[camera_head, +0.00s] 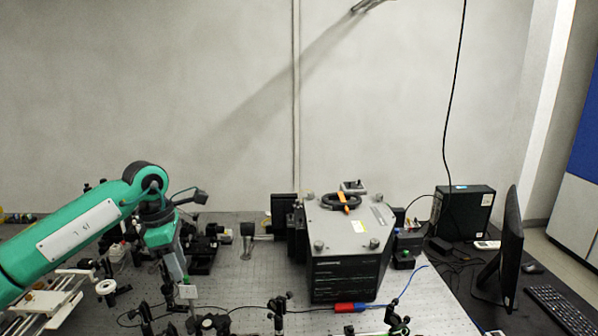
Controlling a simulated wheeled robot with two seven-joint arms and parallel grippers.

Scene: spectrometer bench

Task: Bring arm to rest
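My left arm comes in from the left, green with a black wrist joint. It bends down over the optical table (250,275). My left gripper (177,272) points down among the small optics at the left of the table. Its fingertips are small and dark against the parts behind, so I cannot tell whether they are open or shut. A small white plate (187,291) shows right at the fingertips; I cannot tell if it is held or stands behind. My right gripper is not in view.
A large dark spectrometer box (345,250) stands mid-table with a black cable coil on top. Optic mounts (278,308) crowd the front and left. A computer tower (463,212), monitor (512,250) and keyboard (560,310) are right.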

